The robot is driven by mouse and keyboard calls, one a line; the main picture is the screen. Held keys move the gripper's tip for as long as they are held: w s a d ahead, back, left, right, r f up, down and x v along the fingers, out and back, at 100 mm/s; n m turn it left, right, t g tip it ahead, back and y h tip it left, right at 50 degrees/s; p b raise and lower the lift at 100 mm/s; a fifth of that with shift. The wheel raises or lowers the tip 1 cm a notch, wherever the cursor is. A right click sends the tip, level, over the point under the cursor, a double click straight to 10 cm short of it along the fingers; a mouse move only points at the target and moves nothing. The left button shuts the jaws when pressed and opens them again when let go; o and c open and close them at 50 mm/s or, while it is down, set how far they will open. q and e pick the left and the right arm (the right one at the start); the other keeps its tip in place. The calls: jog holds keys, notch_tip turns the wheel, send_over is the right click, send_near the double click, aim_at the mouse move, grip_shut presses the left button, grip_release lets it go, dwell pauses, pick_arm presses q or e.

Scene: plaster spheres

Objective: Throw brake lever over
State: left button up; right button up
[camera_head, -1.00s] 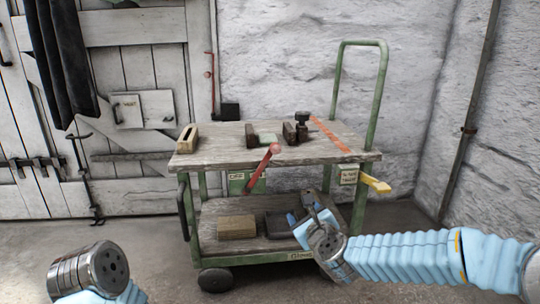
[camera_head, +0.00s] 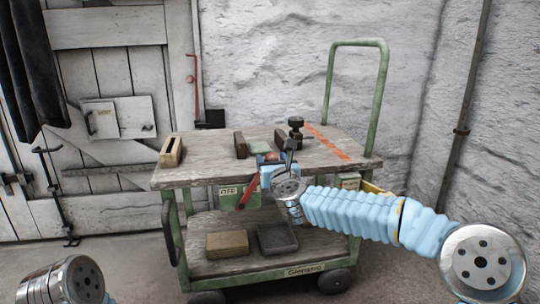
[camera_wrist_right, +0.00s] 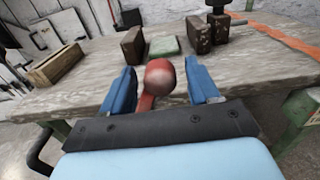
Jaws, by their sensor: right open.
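The red brake lever (camera_head: 249,190) is on the front of the green-framed trolley, tilted with its upper end to the right. A label reading OFF (camera_head: 231,191) is beside it. Its round red knob shows in the right wrist view (camera_wrist_right: 160,77), between the two blue fingers of my right gripper (camera_wrist_right: 162,90). The fingers are open, with a gap on each side of the knob. In the head view my right gripper (camera_head: 272,170) is at the trolley's front edge and hides part of the lever. My left arm's end shows at the lower left; its fingers are out of view.
The trolley's wooden top (camera_head: 195,178) holds a wooden box (camera_head: 172,151), dark blocks (camera_head: 240,145), a green block (camera_head: 259,146) and a black knobbed piece (camera_head: 296,130). A yellow handle (camera_head: 372,187) sticks out at right, behind my arm.

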jog(key=shift+w+a, duration=0.2)
jog(key=shift+w, duration=1.2)
jog(key=shift+d, duration=0.1)
grip_shut()
